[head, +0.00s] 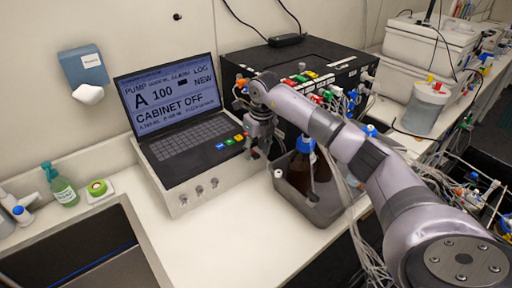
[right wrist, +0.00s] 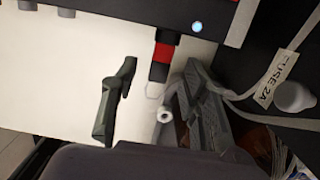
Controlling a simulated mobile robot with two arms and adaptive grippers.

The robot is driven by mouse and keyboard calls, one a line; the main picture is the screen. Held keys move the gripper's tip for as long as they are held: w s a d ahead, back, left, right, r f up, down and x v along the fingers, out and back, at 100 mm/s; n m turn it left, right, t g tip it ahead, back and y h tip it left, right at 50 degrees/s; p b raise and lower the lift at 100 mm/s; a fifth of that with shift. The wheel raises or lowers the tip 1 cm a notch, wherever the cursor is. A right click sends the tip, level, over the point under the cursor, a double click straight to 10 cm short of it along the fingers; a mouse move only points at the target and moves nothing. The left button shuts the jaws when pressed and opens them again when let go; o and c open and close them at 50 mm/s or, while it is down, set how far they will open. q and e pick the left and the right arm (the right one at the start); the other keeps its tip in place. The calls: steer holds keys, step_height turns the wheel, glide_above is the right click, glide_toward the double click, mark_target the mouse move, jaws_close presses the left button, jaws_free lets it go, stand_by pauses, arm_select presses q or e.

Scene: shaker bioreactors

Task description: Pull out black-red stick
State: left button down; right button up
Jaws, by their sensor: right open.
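The black-red stick (right wrist: 164,52) shows in the right wrist view, with a red band between black parts. It juts from the edge of a dark device panel (right wrist: 110,14). My right gripper (right wrist: 157,72) is open, its two fingers apart on either side of the stick's outer end; I cannot tell whether either touches it. In the head view my right gripper (head: 262,138) hangs between the laptop and the black box, and I cannot make out the stick there. My left gripper is not in view.
A laptop console (head: 185,150) stands left of the gripper, and a black box with coloured connectors (head: 310,65) behind it. A grey tray (head: 318,211) with a brown bottle (head: 305,176) sits below the arm. Loose tubes lie at the right. The front counter (head: 235,240) is clear.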

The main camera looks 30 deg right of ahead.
steer(key=shift+f, duration=0.2)
steer(key=shift+c, duration=0.5)
jaws_close()
steer(key=shift+s, duration=0.1)
steer(key=shift+s, duration=0.55)
steer(key=shift+s, duration=0.2)
steer(key=shift+s+d, duration=0.1)
steer(key=shift+s, duration=0.25)
stand_by(0.4)
